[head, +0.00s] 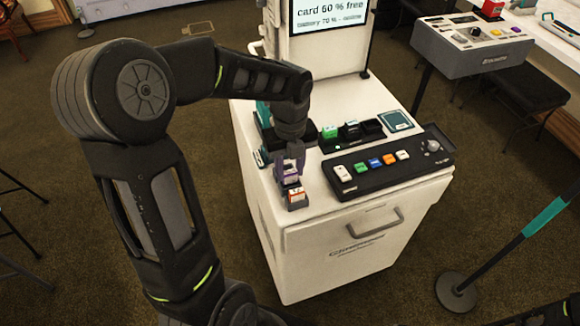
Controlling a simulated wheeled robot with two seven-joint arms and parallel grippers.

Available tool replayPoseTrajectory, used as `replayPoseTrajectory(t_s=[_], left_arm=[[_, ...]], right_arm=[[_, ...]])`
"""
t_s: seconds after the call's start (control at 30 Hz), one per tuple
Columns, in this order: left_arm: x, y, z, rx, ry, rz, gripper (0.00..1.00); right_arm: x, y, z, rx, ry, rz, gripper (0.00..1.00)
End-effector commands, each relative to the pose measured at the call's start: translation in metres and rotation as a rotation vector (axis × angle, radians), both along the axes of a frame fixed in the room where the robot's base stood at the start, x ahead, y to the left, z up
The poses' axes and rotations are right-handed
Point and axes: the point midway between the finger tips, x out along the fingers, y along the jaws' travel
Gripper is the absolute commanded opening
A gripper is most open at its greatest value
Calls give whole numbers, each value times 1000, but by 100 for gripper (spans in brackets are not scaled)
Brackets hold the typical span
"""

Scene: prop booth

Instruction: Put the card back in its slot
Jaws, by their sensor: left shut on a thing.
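My left gripper (291,173) points down over the front left of the white cart's top. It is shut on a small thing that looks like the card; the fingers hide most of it. Right below the fingertips is a small dark grey block (297,205) with a white and orange patch at its top (295,194). I cannot tell whether that patch is part of the card or of the block, or whether the card touches the block. No empty slot can be made out. My right gripper is not in view.
The white cart (330,270) has a black control panel with coloured buttons (388,183) right of the gripper. Behind it are a black tray with a green block (330,132) and a teal square (396,121). A screen (328,17) stands at the back. A post base (456,290) stands on the floor at right.

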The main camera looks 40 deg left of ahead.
Motion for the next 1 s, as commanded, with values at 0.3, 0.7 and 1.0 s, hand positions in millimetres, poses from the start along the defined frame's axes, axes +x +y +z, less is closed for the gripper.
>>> replayPoseTrajectory(t_s=[0.3, 0.7, 1.0], left_arm=[[0, 0, -5, 0, 0, 0, 0], [0, 0, -13, 0, 0, 0, 0], [0, 0, -13, 0, 0, 0, 37]], right_arm=[[0, 0, -3, 0, 0, 0, 0], [0, 0, -6, 0, 0, 0, 0], [0, 0, -6, 0, 0, 0, 0]])
